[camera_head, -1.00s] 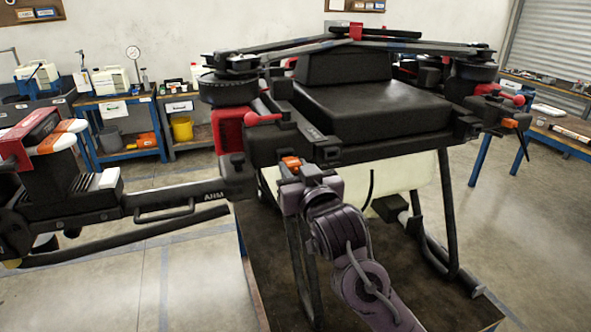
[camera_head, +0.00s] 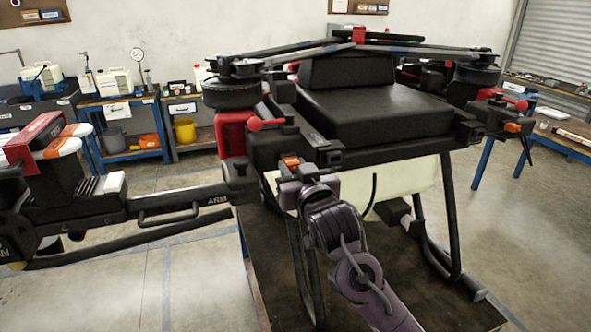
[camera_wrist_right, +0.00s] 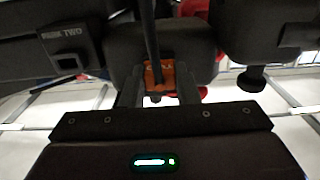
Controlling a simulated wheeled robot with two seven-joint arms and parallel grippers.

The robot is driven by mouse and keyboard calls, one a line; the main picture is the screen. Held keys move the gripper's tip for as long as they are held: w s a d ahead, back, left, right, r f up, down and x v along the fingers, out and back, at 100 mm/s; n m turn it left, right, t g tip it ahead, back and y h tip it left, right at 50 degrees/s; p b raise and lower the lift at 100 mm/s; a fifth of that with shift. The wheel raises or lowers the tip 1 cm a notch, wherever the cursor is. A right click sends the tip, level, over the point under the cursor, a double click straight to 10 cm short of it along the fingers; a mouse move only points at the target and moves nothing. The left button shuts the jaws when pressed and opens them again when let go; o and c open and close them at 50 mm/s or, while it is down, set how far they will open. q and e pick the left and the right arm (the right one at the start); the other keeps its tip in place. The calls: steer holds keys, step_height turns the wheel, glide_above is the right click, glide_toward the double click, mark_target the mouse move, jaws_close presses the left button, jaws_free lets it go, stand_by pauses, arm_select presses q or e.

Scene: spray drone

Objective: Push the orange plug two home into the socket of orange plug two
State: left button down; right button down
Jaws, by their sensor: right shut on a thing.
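The orange plug two (camera_head: 291,160) sits at the near left corner of the black drone body (camera_head: 360,115). It also shows in the right wrist view (camera_wrist_right: 160,74), between my fingers and against a dark housing. My right gripper (camera_head: 290,170) is shut on this plug from the near side, and both fingers flank it in the right wrist view (camera_wrist_right: 159,88). The socket is hidden behind the plug and the dark parts, so I cannot tell how deep the plug sits. My left gripper is not in view.
A drone arm (camera_head: 180,205) with a handle reaches left. Another orange piece (camera_head: 512,127) is on the drone's right side. Black landing legs (camera_head: 447,215) stand below. Benches line the wall.

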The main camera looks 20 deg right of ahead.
steer(key=c, duration=1)
jaws_free()
steer(key=shift+c, duration=0.2)
steer(key=shift+s+f, duration=0.15)
steer(key=shift+s, duration=0.2)
steer(key=s+b, duration=0.3)
steer(key=s, duration=0.4)
steer(key=shift+d, duration=0.1)
